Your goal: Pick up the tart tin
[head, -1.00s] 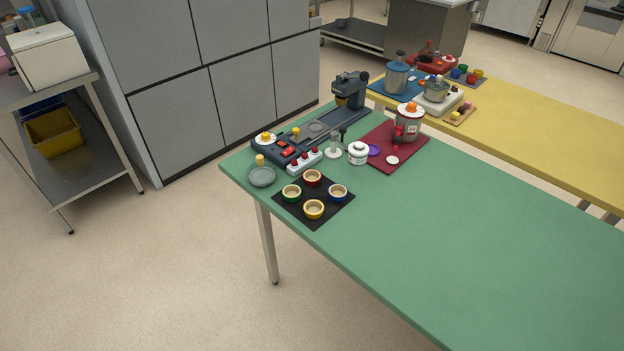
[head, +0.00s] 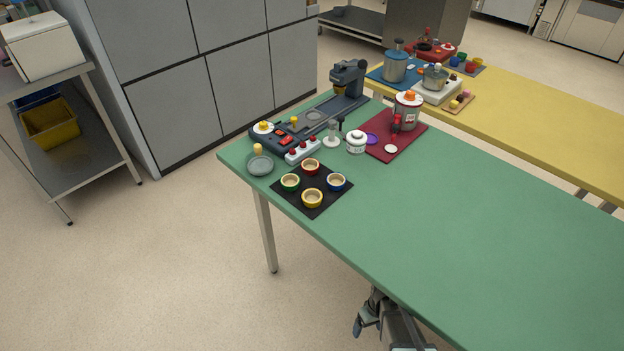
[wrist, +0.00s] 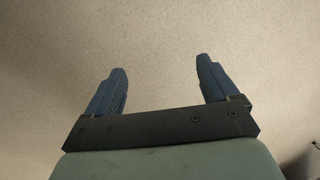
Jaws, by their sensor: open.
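A round, shallow grey dish (head: 260,165), which looks like the tart tin, sits on the green table near its left corner. A small yellow-topped piece stands at its far rim. My gripper (head: 364,322) is low in the head view, beside the front edge of the green table and well apart from the dish. In the wrist view my gripper (wrist: 162,68) is open, with two blue fingers spread and only bare floor between them. The dish is not in the wrist view.
Several coloured cups, one of them yellow (head: 312,198), stand on a black mat (head: 289,199) beside the dish. A dark machine (head: 345,100) and a red mat (head: 411,138) lie behind. The green table's right part (head: 500,230) is clear.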

